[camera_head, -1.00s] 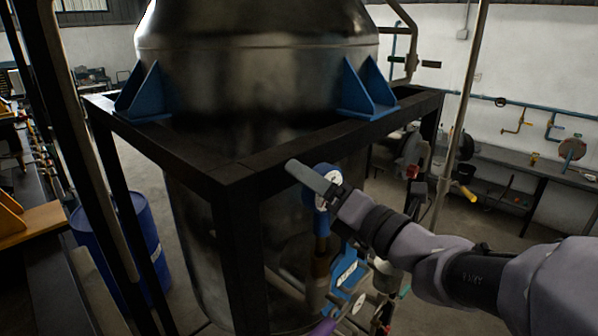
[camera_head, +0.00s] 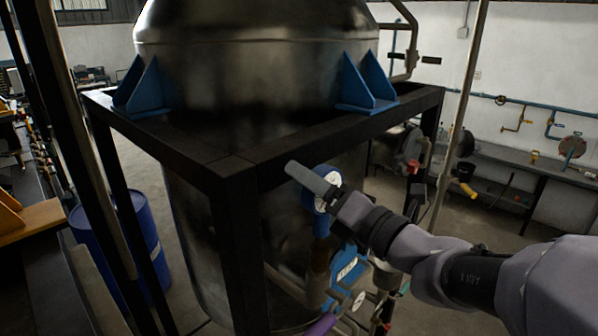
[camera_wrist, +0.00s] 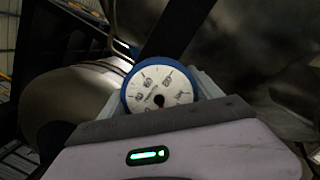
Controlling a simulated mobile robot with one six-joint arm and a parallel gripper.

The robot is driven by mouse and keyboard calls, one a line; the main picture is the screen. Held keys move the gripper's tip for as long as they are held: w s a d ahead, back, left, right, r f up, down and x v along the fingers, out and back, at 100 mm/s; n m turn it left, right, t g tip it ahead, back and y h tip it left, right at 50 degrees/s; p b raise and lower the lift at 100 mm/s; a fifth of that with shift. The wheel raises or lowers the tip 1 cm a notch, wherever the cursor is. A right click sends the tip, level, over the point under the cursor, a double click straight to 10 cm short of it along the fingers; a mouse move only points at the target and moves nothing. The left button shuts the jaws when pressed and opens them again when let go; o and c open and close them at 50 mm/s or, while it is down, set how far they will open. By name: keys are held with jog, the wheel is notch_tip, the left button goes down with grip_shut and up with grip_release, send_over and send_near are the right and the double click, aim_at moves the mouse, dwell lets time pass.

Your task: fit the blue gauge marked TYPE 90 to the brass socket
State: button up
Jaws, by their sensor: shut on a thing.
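The blue gauge (camera_head: 328,202) has a blue rim and a white dial; it also shows in the wrist view (camera_wrist: 157,88), where its marking is too small to read. My gripper (camera_head: 318,186) is shut on the gauge, with a grey finger lying along its upper side in the head view. The gauge stands about upright, with a blue stem below it. A brownish fitting (camera_head: 319,258), which looks like the brass socket, is directly under the stem. I cannot tell whether the stem sits in it or only stands in front of it. The wrist view hides the stem and socket.
A black frame (camera_head: 215,165) around a big metal vessel (camera_head: 255,60) is close to my gripper's left. A blue plate with a white label (camera_head: 347,270) and several pipes and valves are below. A blue barrel (camera_head: 148,240) stands at the left.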

jog(key=shift+f+b, duration=1.35)
jog(key=shift+f, duration=0.35)
jog(key=o, duration=1.9)
jog(key=b+v, duration=0.4)
jog(key=v, duration=1.3)
jog(key=shift+s+d, duration=0.15)
jog(key=shift+f, duration=0.1)
